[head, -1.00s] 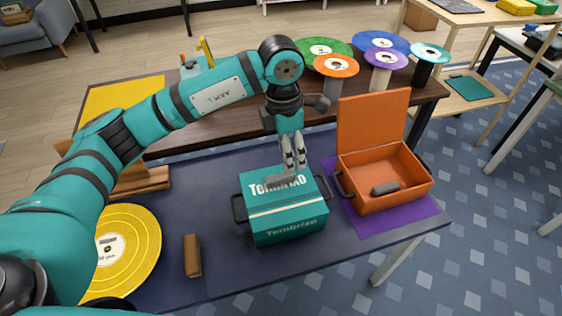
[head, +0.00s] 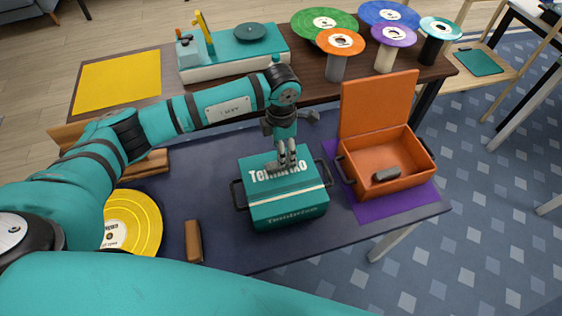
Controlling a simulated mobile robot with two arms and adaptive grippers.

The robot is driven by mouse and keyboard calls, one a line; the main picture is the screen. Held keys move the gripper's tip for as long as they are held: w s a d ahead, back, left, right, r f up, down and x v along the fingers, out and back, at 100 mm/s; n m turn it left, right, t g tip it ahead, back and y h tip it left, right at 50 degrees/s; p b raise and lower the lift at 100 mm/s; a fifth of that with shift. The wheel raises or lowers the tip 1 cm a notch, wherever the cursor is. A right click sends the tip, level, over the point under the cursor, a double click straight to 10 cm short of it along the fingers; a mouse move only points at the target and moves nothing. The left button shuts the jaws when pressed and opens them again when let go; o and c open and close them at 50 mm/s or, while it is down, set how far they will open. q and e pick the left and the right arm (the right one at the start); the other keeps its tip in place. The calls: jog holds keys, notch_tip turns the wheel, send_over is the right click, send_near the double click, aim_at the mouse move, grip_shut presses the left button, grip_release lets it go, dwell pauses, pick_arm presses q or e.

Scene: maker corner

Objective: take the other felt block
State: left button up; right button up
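One grey felt block (head: 386,175) lies inside the open orange case. A grey shape, apparently the other felt block (head: 271,168), is on the lid of the closed teal case (head: 290,208), mostly hidden by my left gripper. My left gripper (head: 287,163) points down over that lid with its fingertips at the grey shape. The fingers look close together, but whether they hold it is not clear. My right gripper is not in view.
The orange case (head: 408,186) stands on a purple mat (head: 420,205), lid up. A brown block (head: 193,241) and a yellow record (head: 150,222) lie on the dark table (head: 215,190). A turntable (head: 222,65) and several coloured discs on stands are behind.

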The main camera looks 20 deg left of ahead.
pick_arm(q)
jog(key=shift+f, duration=0.2)
jog(key=shift+f+p, duration=0.4)
notch_tip(320, 180, down, 4)
jog(key=shift+r+p, duration=0.2)
jog(key=shift+p, duration=0.4)
jog(key=shift+f, duration=0.35)
jog(key=c, duration=0.9)
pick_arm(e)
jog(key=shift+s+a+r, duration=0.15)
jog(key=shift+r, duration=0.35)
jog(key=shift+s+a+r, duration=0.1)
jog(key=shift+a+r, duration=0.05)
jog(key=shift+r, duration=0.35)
pick_arm(q)
jog(key=shift+r, duration=0.1)
